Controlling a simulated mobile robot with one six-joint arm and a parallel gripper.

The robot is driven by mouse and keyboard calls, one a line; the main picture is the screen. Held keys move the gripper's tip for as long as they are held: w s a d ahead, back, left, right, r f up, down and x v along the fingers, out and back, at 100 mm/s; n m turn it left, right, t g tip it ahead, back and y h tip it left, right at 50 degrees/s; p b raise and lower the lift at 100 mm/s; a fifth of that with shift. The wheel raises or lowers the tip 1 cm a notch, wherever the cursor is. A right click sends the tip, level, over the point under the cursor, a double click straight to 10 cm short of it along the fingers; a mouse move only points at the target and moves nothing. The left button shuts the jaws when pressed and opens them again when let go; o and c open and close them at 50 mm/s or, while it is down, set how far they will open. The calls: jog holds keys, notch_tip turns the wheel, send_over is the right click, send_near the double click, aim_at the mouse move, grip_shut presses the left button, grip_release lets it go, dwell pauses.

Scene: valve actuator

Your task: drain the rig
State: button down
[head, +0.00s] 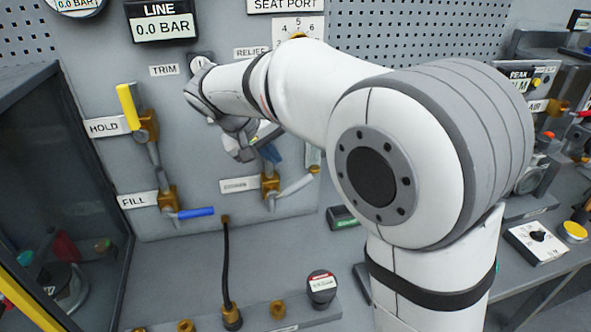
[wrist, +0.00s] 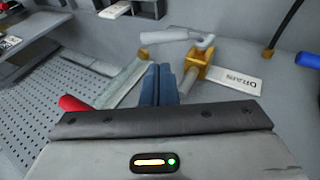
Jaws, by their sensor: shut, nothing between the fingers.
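The drain valve has a brass body (head: 270,186) and a pale grey lever (head: 297,186) that points right and slightly up in the head view. Its label (head: 239,185) is blurred there, but the label reads DRAIN in the wrist view (wrist: 237,77). The wrist view also shows the brass body (wrist: 197,66) and the lever (wrist: 165,36). My gripper (head: 271,154) has its blue fingers just above the valve in the head view. In the wrist view the fingers (wrist: 160,84) are shut and empty, close beside the brass body. I cannot tell whether they touch it.
The LINE display (head: 163,27) reads 0.0 BAR. The HOLD valve's yellow lever (head: 128,107) stands up along the panel. The FILL valve's blue lever (head: 194,213) points right. A black hose (head: 227,265) hangs below. A dark-walled cabinet (head: 65,170) stands left.

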aim_at(299, 182)
jog(key=p+x, duration=0.2)
jog(key=x, duration=0.9)
jog(key=shift+f, duration=0.1)
